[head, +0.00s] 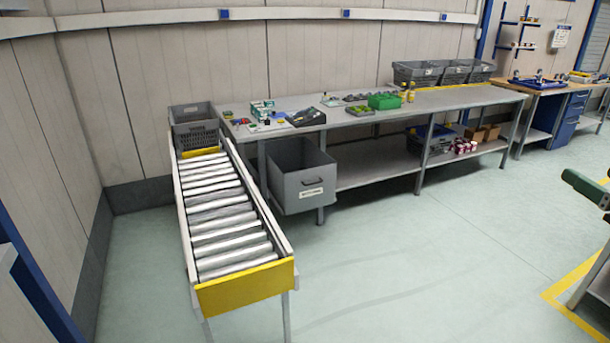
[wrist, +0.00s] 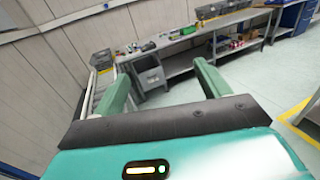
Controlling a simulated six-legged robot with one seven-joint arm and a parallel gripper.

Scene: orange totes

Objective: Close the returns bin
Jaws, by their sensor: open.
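The returns bin (head: 304,190) is a grey drawer-like box under the left end of the workbench. It has a dark handle and a white label on its front. It is pulled out past the bench's front edge, and its open top shows the inside. In the wrist view the bin (wrist: 153,78) shows small and far off, between my fingers. My gripper (wrist: 161,72) has two green fingers wide apart with nothing between them. It is well away from the bin.
A roller conveyor (head: 223,215) with a yellow end plate (head: 245,288) stands close left of the bin. A grey crate (head: 194,127) sits at its far end. The grey workbench (head: 440,100) runs right, with goods above and below. The floor (head: 400,240) before the bin is clear.

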